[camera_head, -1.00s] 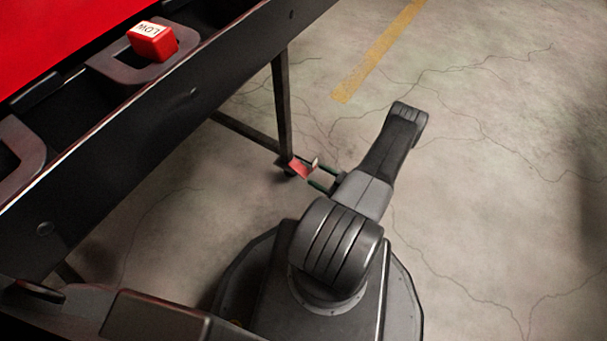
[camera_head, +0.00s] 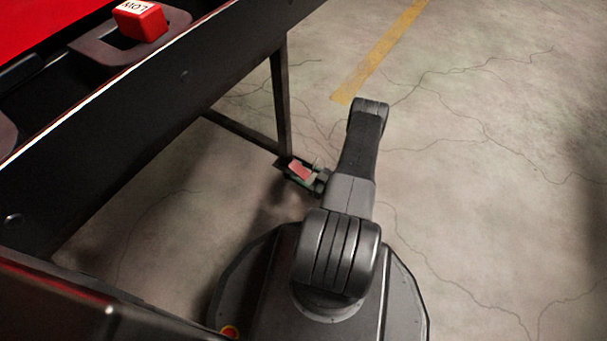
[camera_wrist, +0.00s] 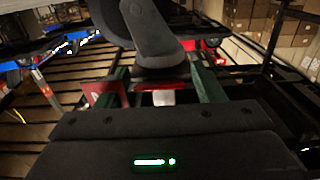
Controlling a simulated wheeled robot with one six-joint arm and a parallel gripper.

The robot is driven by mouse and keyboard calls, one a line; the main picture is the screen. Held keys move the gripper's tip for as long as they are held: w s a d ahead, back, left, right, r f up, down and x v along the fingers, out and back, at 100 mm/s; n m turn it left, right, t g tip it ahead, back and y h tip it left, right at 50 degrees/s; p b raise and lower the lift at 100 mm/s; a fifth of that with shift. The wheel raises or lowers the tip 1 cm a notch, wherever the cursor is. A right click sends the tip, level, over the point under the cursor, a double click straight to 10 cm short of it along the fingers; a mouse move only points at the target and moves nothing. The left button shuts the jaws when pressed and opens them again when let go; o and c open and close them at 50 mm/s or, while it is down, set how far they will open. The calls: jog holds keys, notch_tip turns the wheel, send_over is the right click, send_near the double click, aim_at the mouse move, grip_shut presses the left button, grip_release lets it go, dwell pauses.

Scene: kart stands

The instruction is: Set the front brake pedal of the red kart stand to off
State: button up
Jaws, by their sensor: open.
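The stand's near leg (camera_head: 281,105) ends at a caster at floor level. A small red pedal plate (camera_head: 299,169) shows there in the head view. In the wrist view the dark caster wheel (camera_wrist: 152,30) hangs at the top centre, and the red plate (camera_wrist: 104,93) is at the left. A pale pinkish pad (camera_wrist: 163,97) sits below the wheel. My gripper (camera_wrist: 161,88) is open, its green fingers on either side of the pad. It also shows at the caster in the head view (camera_head: 305,176). I cannot tell whether a finger touches the plate.
A low crossbar (camera_head: 238,134) joins the leg. Open floor (camera_head: 480,170) with a yellow stripe (camera_head: 380,50) lies to the right.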

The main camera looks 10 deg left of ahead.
aim_at(299, 169)
jog(key=shift+c, duration=0.4)
grip_shut()
jog(key=shift+d+r+g+h+p, duration=0.2)
jog(key=shift+r+g+h+p, duration=0.2)
jog(key=shift+r+h+p, duration=0.6)
jog(key=shift+s+d+r+g+h+p, duration=0.1)
jog(key=shift+r+g+h+p, duration=0.2)
jog(key=shift+h+p, duration=0.55)
jog(key=shift+s+r+g+h+p, duration=0.1)
jog(key=shift+r+g+h+p, duration=0.2)
jog(key=shift+h+p, duration=0.55)
jog(key=shift+f, duration=0.1)
jog(key=shift+o, duration=0.4)
grip_release()
jog(key=shift+w, duration=0.1)
jog(key=p+v, duration=0.3)
jog(key=v, duration=1.1)
jog(key=shift+p, duration=0.3)
